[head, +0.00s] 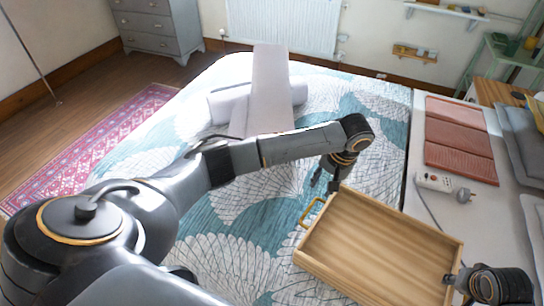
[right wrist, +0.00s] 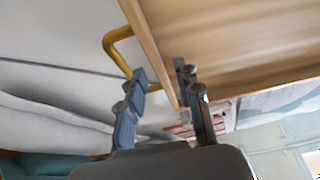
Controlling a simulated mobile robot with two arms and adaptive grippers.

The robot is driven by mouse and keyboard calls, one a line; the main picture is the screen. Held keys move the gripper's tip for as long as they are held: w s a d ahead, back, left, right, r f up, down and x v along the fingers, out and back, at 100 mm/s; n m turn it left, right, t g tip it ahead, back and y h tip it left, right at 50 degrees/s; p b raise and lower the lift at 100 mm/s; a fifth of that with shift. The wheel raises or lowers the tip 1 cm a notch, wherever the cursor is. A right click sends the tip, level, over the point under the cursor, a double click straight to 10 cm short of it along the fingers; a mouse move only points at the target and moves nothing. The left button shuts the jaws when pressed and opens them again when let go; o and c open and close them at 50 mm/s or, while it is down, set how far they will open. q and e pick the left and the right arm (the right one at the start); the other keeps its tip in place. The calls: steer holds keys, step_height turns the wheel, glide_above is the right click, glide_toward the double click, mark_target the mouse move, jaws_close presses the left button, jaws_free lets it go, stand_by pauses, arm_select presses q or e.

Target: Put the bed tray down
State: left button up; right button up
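The bed tray (head: 385,245) is a light wooden tray with raised walls. It sits at the right side of the bed, slightly turned, and its underside contact is hidden. Its left yellow handle (head: 311,212) shows in the head view. My left gripper (head: 325,182) is open and empty, just above and apart from that handle. My right gripper (head: 455,281) is at the tray's right wall. In the right wrist view its fingers (right wrist: 160,98) are spread apart near the other yellow handle (right wrist: 116,45) and a tray corner; I see no clear grip.
The bed (head: 215,255) has a teal and white leaf cover and a pale board-like cushion (head: 268,85) at its far end. The bed left of the tray is clear.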

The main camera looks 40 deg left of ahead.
steer(key=v, duration=1.1)
steer(key=shift+s+f, duration=0.1)
steer(key=shift+f, duration=0.05)
